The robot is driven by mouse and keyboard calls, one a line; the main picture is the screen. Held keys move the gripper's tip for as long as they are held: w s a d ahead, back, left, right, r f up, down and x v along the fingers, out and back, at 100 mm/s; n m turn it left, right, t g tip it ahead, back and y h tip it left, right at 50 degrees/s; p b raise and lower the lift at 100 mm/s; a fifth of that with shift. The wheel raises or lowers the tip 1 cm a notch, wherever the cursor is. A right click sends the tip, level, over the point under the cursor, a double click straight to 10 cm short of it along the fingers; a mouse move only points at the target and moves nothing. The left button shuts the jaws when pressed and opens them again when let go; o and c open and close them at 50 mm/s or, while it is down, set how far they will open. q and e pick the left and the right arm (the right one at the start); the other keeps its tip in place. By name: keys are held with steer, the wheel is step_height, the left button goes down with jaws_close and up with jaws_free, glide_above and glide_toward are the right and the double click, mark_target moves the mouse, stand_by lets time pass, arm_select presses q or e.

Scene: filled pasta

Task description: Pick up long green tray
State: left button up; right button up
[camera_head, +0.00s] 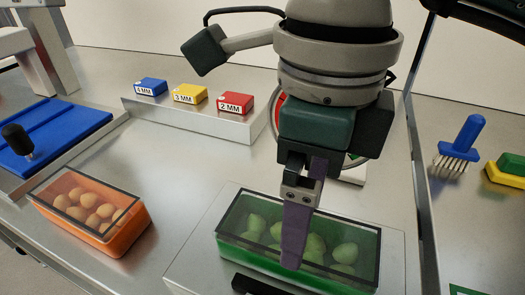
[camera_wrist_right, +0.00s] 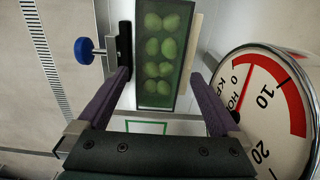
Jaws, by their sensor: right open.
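The long green tray (camera_head: 232,254) sits on a flat metal plate at front centre in the head view. It holds several pale green filled pieces and has a dark rim. In the right wrist view the tray (camera_wrist_right: 158,103) lies lengthwise ahead between the two purple fingers. My right gripper (camera_head: 298,225) comes down from above over the tray in the head view and hides part of it. In the right wrist view its fingers (camera_wrist_right: 160,85) are apart, with nothing gripped between them. I cannot tell the exact height of the fingertips. My left gripper is not in view.
An orange tray (camera_head: 129,232) with brown pieces stands left. Blue, yellow and red thickness blocks (camera_head: 189,94) sit on a ledge behind. A round dial (camera_wrist_right: 265,105) is close beside the right finger. Bare metal separates the trays.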

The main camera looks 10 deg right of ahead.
step_height(320, 180, down, 4)
steer(key=shift+a+r, duration=0.15)
steer(key=shift+r, duration=0.1)
steer(key=shift+c, duration=0.2)
steer(key=c, duration=1.4)
steer(key=shift+r, duration=0.1)
steer(key=shift+c, duration=0.2)
steer(key=shift+r, duration=0.1)
